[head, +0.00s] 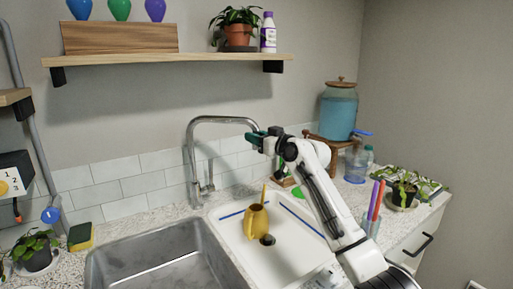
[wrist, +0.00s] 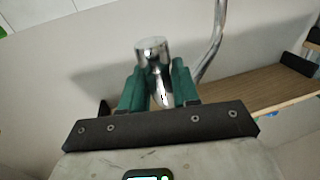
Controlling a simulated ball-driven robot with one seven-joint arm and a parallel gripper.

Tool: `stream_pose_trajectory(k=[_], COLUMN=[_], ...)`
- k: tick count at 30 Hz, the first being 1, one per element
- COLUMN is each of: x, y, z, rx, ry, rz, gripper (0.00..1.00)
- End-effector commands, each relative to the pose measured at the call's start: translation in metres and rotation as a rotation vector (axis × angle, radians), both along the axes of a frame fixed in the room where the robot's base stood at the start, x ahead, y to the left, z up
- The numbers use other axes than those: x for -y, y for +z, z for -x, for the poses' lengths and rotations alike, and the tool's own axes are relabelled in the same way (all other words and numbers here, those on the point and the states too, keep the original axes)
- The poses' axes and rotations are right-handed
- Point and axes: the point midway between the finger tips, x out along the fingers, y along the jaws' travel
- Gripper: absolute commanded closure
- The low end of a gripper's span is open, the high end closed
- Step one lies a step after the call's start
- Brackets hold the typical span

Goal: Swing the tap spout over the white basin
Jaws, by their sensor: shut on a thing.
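The chrome tap (head: 192,160) stands behind the sinks, and its spout (head: 225,119) arches to the right in the head view. My gripper (head: 256,137) is shut on the spout's end. In the wrist view the chrome spout end (wrist: 152,75) sits between the green fingers of my gripper (wrist: 158,92). The white basin (head: 285,262) lies below and to the right of the tap, right of the steel sink (head: 165,262). In the head view the spout end appears above the white basin's back part; exact depth is hard to tell.
A yellow watering can (head: 256,220) stands in the white basin. Colored pens (head: 374,200), a potted plant (head: 404,193) and a clear blue-topped bottle (head: 357,163) are on the right counter. A wall shelf (head: 170,59) hangs above the tap. A sponge (head: 80,236) is at left.

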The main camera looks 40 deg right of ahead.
Motion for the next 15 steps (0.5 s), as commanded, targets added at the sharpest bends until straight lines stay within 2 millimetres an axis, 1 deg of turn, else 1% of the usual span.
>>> stream_pose_trajectory(k=[3, 15], x=[0.0032, 0.0051], y=[0.0001, 0.0018], z=[-0.0023, -0.0033], rx=[0.001, 0.003], ry=[0.007, 0.008], rz=[-0.003, -0.004], gripper=[1.0, 1.0])
